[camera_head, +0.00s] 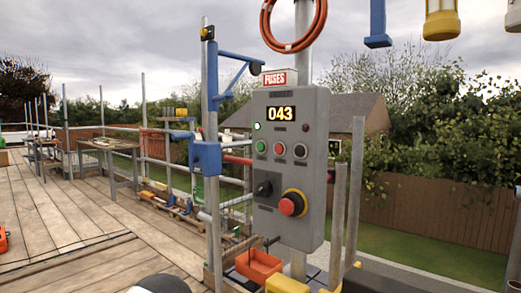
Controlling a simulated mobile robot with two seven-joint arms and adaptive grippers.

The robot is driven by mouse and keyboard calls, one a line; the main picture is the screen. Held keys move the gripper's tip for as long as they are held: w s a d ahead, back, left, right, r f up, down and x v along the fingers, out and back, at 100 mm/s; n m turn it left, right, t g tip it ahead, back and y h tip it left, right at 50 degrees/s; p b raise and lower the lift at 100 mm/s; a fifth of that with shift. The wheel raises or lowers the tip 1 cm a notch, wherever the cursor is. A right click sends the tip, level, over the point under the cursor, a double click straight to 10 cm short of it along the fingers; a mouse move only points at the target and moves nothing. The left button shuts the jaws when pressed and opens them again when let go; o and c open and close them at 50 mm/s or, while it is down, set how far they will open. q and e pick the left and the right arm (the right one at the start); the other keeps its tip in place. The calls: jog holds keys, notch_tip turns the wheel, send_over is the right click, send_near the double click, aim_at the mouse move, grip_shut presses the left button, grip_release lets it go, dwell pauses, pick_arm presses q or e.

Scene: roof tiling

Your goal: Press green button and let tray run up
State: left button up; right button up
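Neither gripper is in view, and nothing touches the green button.
A black rotary switch (264,188) and a large red mushroom button (291,204) are lower on the box. A metal pole with a blue bracket (205,156) stands just left of it. Grey posts (354,190) stand to the right. The plank deck (85,215) at left is mostly clear.

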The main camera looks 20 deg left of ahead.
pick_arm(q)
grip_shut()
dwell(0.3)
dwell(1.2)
